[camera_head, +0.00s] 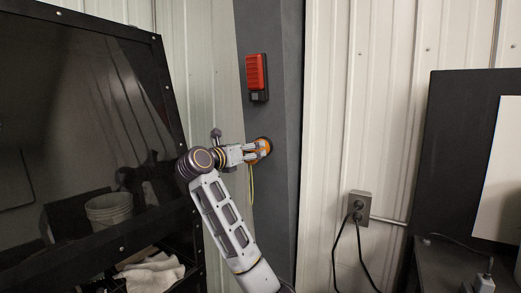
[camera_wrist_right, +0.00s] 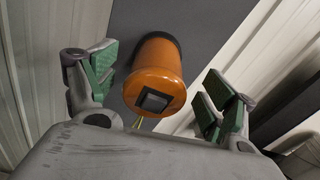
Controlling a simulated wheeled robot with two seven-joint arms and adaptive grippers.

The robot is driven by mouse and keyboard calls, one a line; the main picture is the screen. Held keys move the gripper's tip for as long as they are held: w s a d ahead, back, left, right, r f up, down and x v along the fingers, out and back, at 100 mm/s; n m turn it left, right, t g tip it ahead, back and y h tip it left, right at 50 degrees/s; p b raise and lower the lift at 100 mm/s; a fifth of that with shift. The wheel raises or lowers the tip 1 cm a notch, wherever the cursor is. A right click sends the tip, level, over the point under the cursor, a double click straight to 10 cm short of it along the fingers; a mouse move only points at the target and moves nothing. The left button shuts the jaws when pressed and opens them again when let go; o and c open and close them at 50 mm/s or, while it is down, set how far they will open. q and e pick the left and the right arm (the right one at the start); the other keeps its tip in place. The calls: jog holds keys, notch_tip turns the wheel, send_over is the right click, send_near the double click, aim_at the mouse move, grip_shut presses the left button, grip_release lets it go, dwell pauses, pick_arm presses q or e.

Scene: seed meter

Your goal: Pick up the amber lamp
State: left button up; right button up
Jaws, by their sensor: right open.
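The amber lamp (camera_wrist_right: 155,67) is a rounded orange body with a dark square on its end, mounted on a dark grey post. In the head view the amber lamp (camera_head: 264,145) is partly hidden by my right gripper (camera_head: 258,151). In the right wrist view my right gripper (camera_wrist_right: 158,92) is open, with green-padded fingers apart on either side of the lamp. No contact between the pads and the lamp shows. A thin yellow-green cord hangs below the lamp. My left gripper is not in view.
A red device (camera_head: 256,72) is fixed higher on the dark post (camera_head: 285,190). A dark glass-fronted cabinet (camera_head: 80,110) stands at left. An outlet box (camera_head: 358,206) with black cords is on the wall at right, beside a dark bench (camera_head: 455,265).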

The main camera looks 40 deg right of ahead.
aim_at(269, 148)
jog(key=shift+p+x, duration=0.3)
jog(key=shift+x, duration=0.5)
jog(key=shift+w+d+f+p, duration=0.15)
jog(key=shift+d+p, duration=0.05)
jog(key=shift+d, duration=0.4)
jog(key=shift+w+d+f+p, duration=0.15)
jog(key=shift+d+f+p, duration=0.05)
jog(key=shift+d, duration=0.4)
jog(key=shift+w+d, duration=0.15)
jog(key=shift+d, duration=0.45)
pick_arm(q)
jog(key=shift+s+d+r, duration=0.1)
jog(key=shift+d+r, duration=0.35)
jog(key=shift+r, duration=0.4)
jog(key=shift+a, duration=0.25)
pick_arm(e)
jog(key=shift+a, duration=0.1)
jog(key=c, duration=1)
jog(key=shift+o, duration=0.2)
